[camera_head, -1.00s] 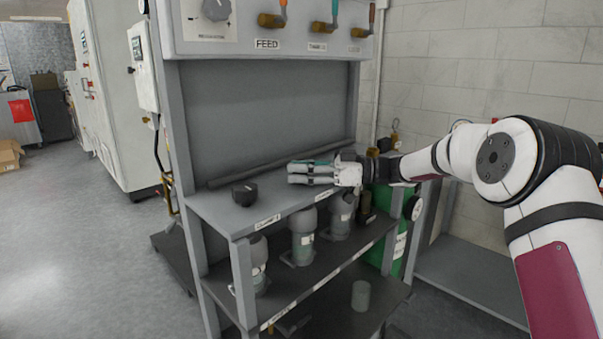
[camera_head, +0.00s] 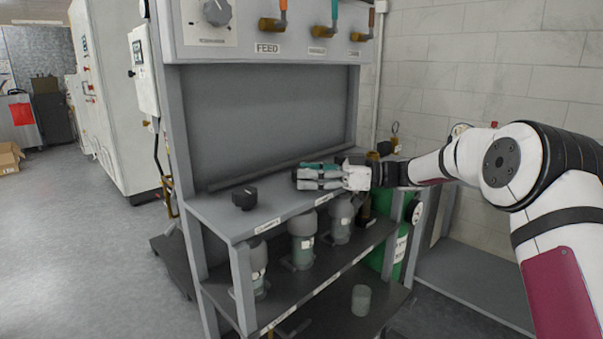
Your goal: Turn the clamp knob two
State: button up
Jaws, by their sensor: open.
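My gripper (camera_head: 298,178) reaches in from the right over the grey bench top (camera_head: 215,208). Its fingers point left and are apart, with nothing seen between them. A black knob (camera_head: 244,198) stands on the bench top near the left front corner, clear of my fingertips. A small label is on the front edge below it, and another is on the edge below my gripper; both are too small to read surely. A dark shape (camera_head: 350,158) shows just behind my gripper, partly hidden; I cannot tell whether it is a knob. No knob shows under my gripper.
Above is a panel with a dial (camera_head: 216,10) and several coloured valve handles. Grey cylinders (camera_head: 303,250) stand on the shelf below. A green tank (camera_head: 383,262) is at the right. A long dark bar (camera_head: 270,170) lies along the back of the bench top.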

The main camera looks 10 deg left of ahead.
jog(key=d, duration=1)
jog(key=shift+w, duration=0.3)
